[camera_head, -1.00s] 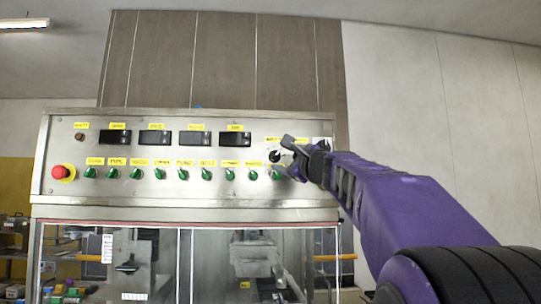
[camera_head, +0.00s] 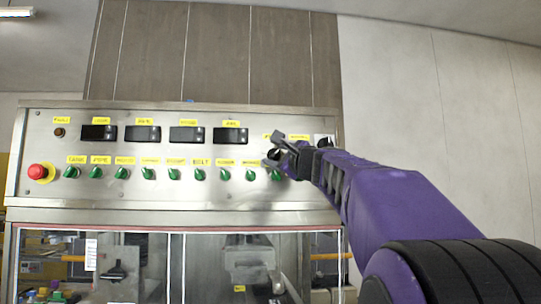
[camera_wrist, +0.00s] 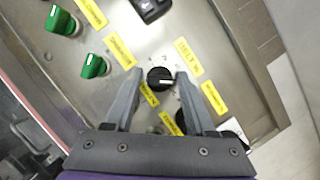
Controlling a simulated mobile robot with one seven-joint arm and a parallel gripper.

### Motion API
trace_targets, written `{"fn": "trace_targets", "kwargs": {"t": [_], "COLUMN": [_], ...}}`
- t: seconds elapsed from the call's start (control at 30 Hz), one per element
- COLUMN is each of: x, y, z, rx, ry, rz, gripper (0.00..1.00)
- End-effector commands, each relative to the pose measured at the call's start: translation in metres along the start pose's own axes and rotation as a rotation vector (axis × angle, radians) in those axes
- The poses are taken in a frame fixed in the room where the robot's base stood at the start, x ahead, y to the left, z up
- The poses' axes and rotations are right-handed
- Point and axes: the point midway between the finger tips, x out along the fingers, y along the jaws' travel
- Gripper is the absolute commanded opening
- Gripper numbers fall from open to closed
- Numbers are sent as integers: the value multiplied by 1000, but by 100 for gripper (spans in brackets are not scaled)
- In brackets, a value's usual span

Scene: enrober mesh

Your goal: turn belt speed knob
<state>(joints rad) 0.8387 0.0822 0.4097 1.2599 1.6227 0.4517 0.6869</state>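The steel control panel (camera_head: 110,190) fills the middle of the head view. In the wrist view a round black knob (camera_wrist: 160,77) with a white pointer line sits on it, beside a yellow label that seems to read "BELT". My gripper (camera_wrist: 160,82) is open, one finger on each side of this knob in the picture. I cannot tell whether the fingers touch it. In the head view my gripper (camera_head: 272,158) is at the panel's right end and largely hides the knob. A second dark knob (camera_wrist: 157,129) is partly hidden near the gripper's palm.
A row of green switches (camera_head: 147,174) runs left of my gripper; two green switches (camera_wrist: 93,66) show in the wrist view. Displays (camera_head: 187,134) sit above. A red emergency button (camera_head: 38,171) is at far left. Glass doors (camera_head: 205,262) are below.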

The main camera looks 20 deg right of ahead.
Motion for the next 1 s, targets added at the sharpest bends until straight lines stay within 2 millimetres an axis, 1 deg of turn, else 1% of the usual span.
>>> {"fn": "trace_targets", "kwargs": {"t": [0.03, 0.17, 0.2, 0.27, 0.3, 0.5, 0.67, 0.83, 1.0], "x": [0, 0, 0, 0, 0, 0, 0, 1, 1], "y": [0, 0, 0, 0, 0, 0, -1, -2, -3], "z": [0, 0, 0, 0, 0, 0, 0, 1, 1], "rx": [0, 0, 0, 0, 0, -7, -48, -138, -263], "ry": [0, 0, 0, 0, 0, 0, 1, 0, 0], "rz": [0, 0, 0, 0, 0, 3, 19, 58, 109], "gripper": [44, 21, 14, 3, 0, 0, 0, 0, 0]}}
